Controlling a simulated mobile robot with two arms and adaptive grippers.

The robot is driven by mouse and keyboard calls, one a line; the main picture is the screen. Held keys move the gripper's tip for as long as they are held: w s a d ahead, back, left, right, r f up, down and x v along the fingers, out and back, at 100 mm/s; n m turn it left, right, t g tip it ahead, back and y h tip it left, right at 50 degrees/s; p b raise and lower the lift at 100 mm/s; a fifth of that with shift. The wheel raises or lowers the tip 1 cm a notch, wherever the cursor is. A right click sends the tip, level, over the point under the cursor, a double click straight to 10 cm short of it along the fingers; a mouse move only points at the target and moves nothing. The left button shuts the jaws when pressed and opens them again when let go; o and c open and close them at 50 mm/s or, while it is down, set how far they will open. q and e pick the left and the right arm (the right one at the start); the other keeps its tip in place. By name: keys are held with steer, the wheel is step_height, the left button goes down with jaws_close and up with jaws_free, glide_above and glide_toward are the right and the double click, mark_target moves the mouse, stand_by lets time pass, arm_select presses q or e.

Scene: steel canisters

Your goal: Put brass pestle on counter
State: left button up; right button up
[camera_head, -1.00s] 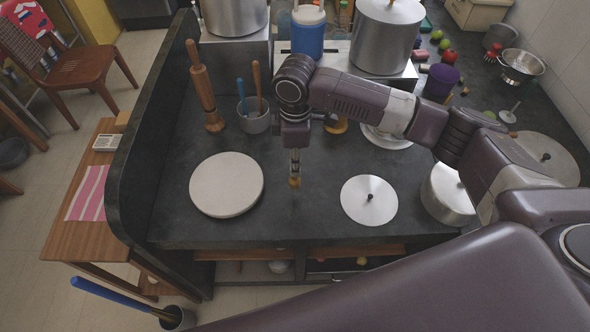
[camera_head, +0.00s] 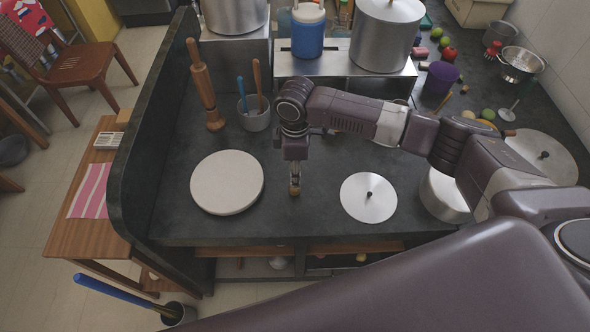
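The arm that comes in from the right ends in my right gripper (camera_head: 295,173), which points down over the dark counter (camera_head: 310,218). It looks shut on the brass pestle (camera_head: 295,189), a small golden-brown piece whose lower end shows below the fingers. The rest of the pestle is hidden by the gripper. The pestle's lower end is at or just above the counter, between the round pale board and the steel lid; I cannot tell whether it touches. My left gripper is not in view.
The pale round board (camera_head: 227,183) lies left of the pestle, the steel lid (camera_head: 368,198) right. A wooden rolling-pin-like tool (camera_head: 205,90) and a grey cup with handles (camera_head: 255,118) stand behind left. Large steel pots (camera_head: 385,38) stand at the back. The counter's front edge is near.

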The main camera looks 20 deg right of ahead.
steer(key=shift+r, duration=0.1)
step_height(320, 180, up, 11)
steer(key=b, duration=0.3)
steer(key=shift+r, duration=0.6)
